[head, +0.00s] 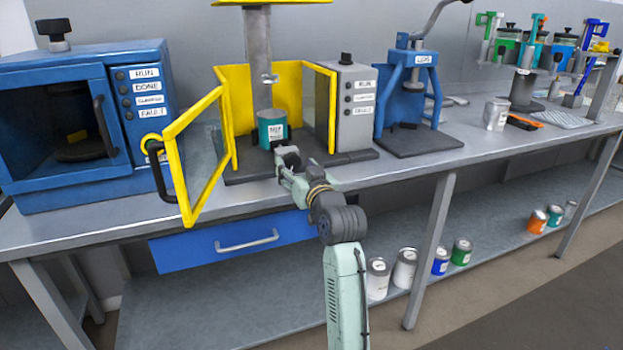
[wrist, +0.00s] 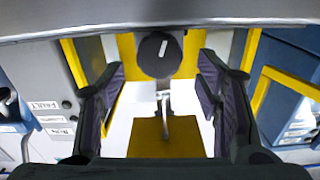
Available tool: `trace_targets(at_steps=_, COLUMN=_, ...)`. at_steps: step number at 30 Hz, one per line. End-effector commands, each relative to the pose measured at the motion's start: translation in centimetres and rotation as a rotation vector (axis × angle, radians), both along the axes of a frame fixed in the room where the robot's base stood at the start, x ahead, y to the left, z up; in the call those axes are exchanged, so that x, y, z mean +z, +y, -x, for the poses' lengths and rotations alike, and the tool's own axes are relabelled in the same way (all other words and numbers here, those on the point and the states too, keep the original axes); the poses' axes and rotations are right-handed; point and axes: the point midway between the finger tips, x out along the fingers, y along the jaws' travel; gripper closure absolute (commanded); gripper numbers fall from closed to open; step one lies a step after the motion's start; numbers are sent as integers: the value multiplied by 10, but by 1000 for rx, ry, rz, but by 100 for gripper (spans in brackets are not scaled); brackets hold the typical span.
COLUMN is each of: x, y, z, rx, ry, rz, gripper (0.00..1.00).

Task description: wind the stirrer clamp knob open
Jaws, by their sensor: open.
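The stirrer stands in the middle of the bench, with a grey column (head: 257,45) and yellow guard panels. A small metal clamp fitting (head: 269,79) shows on the column. A teal can (head: 272,129) stands below it. In the wrist view a dark round knob (wrist: 153,60) with a white mark appears between the fingers, with a metal shaft (wrist: 164,102) beside it. My gripper (head: 287,154) is in front of the can in the head view. In the wrist view my gripper (wrist: 160,90) is open, with dark fingers apart on both sides. I cannot tell its distance to the knob.
A yellow-framed guard door (head: 197,155) hangs open on the left. A grey control box (head: 352,105) stands right of the stirrer. A blue oven-like cabinet (head: 60,180) is at the left, and a blue press (head: 410,85) at the right. Several cans are on the lower shelf (head: 480,215).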

Motion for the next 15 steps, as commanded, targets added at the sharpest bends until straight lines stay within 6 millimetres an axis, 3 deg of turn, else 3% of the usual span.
trace_targets(at_steps=1, x=-7, y=-5, z=10, rx=-2, ry=1, rz=0, gripper=42)
trace_targets(at_steps=12, x=-6, y=-27, z=81, rx=-2, ry=0, rz=4, gripper=42)
trace_targets(at_steps=15, x=-1, y=-25, z=82, rx=3, ry=39, rz=-122, gripper=42)
